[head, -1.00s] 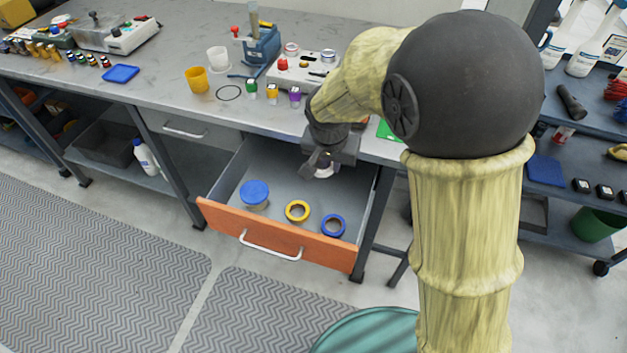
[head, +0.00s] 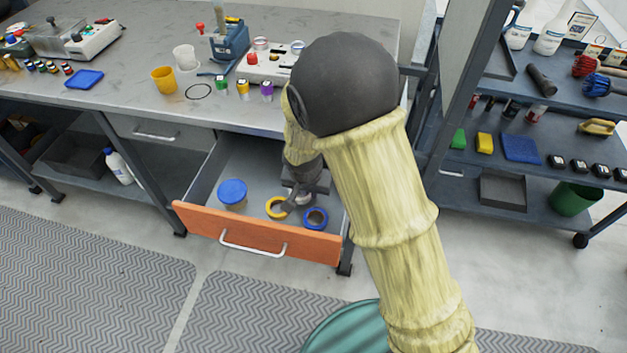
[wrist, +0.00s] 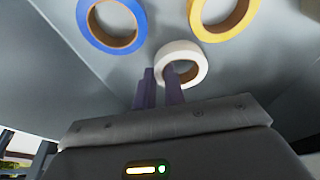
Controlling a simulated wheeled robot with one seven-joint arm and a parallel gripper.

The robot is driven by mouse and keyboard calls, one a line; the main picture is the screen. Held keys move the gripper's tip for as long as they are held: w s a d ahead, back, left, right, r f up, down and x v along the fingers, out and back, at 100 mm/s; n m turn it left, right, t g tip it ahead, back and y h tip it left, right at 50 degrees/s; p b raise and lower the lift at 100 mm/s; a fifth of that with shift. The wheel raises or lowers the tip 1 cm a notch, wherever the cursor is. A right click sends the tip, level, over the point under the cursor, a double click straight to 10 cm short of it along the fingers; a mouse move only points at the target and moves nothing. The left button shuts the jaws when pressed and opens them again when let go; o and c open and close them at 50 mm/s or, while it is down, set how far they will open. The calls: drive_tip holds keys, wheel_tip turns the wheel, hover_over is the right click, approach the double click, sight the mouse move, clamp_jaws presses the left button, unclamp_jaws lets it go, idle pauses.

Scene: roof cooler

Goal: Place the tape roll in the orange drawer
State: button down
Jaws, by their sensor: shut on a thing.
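The orange drawer (head: 195,215) is open under the workbench. My gripper (head: 299,197) is down inside it, toward the right side. In the wrist view my gripper (wrist: 160,74) is shut on the white tape roll (wrist: 191,54); one finger passes into its hole and the other is outside the ring. The roll is over the grey drawer floor; I cannot tell whether it touches. In the head view the arm and gripper mostly hide it.
A yellow tape roll (head: 270,212), a blue tape roll (head: 315,226) and a blue-lidded jar (head: 232,192) sit in the drawer near its front. The workbench top (head: 140,50) is above the drawer. A shelf unit (head: 520,175) stands at right.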

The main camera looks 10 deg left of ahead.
drive_tip(key=shift+w, duration=0.5)
drive_tip(key=w, duration=0.3)
drive_tip(key=shift+d+f, duration=0.2)
drive_tip(key=shift+f, duration=0.4)
drive_tip(key=shift+f, duration=0.15)
drive_tip(key=c, duration=1.5)
unclamp_jaws()
